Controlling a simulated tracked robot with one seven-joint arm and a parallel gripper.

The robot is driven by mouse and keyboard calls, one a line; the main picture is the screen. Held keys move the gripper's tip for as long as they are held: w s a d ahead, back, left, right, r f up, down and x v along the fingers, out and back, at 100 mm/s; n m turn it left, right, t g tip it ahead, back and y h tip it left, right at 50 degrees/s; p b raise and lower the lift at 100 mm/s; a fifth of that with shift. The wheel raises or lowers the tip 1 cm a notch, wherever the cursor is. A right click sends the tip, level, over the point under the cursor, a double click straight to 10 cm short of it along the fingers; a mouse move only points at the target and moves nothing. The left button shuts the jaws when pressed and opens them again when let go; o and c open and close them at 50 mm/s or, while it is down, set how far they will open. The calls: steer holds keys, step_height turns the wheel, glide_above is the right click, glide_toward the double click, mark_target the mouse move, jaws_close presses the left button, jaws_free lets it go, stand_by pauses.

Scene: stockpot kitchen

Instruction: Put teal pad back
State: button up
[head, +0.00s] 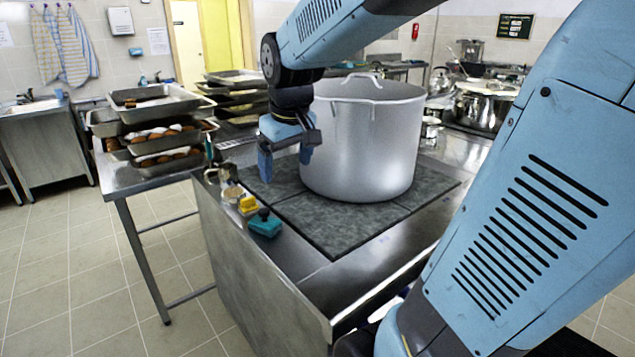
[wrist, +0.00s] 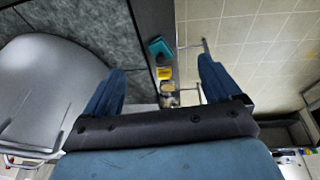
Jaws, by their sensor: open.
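The teal pad (head: 266,224), with a dark knob on top, lies on the steel counter near its left edge, beside the dark stone slabs. It also shows in the wrist view (wrist: 159,48), beyond the fingertips. My gripper (head: 286,160) is open and empty, pointing down at the left side of the big pot. It is above and behind the pad in the head view, apart from it. In the wrist view the open fingers of my gripper (wrist: 161,70) stand either side of the line of small items.
A large lidded stockpot (head: 362,140) stands on the slabs (head: 345,222), close to the right of my gripper. Stacked trays (head: 158,112) stand at left. The front counter is clear.

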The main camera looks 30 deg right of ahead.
steer(key=s+r+m+t, duration=0.1)
steer(key=s+m+t, duration=0.1)
steer(key=s, duration=1.1)
steer(key=shift+d+m, duration=0.15)
steer(key=shift+m, duration=0.15)
stand_by(0.5)
